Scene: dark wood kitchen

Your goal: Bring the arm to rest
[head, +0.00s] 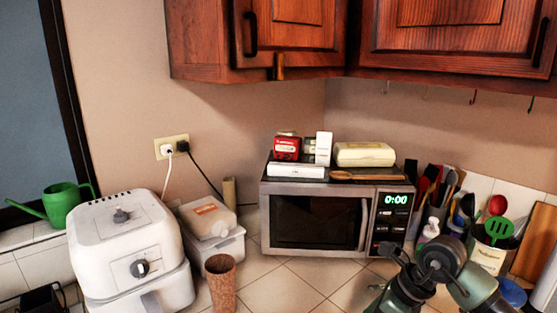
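Part of my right arm, dark green with black joints, shows at the bottom right, in front of the microwave's right side and the utensils. I see no gripper fingers on it. My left arm and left gripper are not in the head view. The arm hides part of the counter at the lower right.
A white air fryer (122,245) stands left, beside a plastic box (215,245) and a brown cup (221,284). A microwave (318,222) carries small boxes. Utensil holders (488,257) crowd the right. Wooden cabinets (450,38) hang above. Tiled counter (290,288) is clear at front centre.

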